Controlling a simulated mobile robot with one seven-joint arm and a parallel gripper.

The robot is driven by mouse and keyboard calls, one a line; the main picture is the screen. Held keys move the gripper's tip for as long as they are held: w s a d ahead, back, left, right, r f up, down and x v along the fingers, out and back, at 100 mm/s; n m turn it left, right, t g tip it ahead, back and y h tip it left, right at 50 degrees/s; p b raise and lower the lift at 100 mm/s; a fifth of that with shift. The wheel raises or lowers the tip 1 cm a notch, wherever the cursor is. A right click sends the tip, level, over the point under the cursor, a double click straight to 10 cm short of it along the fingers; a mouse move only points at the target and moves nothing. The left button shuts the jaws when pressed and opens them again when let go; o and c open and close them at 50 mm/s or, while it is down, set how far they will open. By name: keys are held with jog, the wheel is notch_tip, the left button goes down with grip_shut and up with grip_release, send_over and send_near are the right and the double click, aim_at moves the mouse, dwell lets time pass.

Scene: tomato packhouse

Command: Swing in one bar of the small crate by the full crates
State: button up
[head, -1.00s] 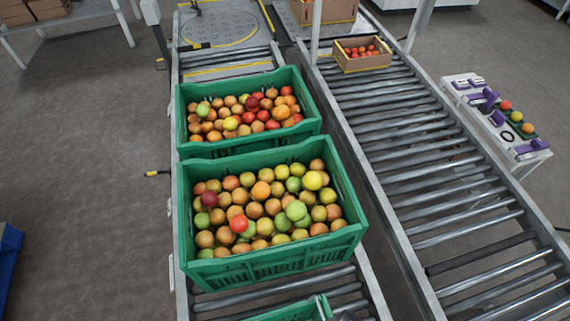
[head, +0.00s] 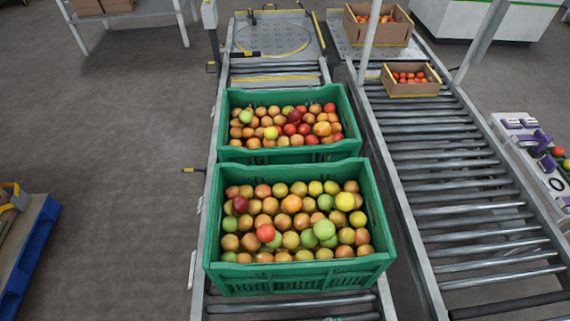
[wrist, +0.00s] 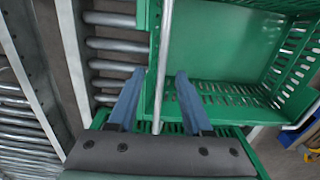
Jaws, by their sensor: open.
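The small green crate (wrist: 215,88) lies below my gripper in the wrist view; the part of it that shows is empty. A thin silver bar (wrist: 166,30) runs over its left part, lengthwise in the picture. My gripper (wrist: 158,76) has its two blue fingers apart, one on each side of the bar in the picture; I cannot tell whether the bar lies at fingertip depth. The full crates are a near green crate (head: 213,240) and a far green crate (head: 228,124), both filled with tomatoes, in the head view. My gripper is outside that view.
The full crates stand on the left roller conveyor (head: 290,308). A parallel roller conveyor (head: 470,210) carries a small cardboard box (head: 412,90) of tomatoes and a larger one (head: 378,38) behind. A blue pallet (head: 38,250) stands left. Open floor (head: 110,150) lies between.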

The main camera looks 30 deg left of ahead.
jog(key=shift+r+p, duration=3.05)
jog(key=shift+p, duration=0.05)
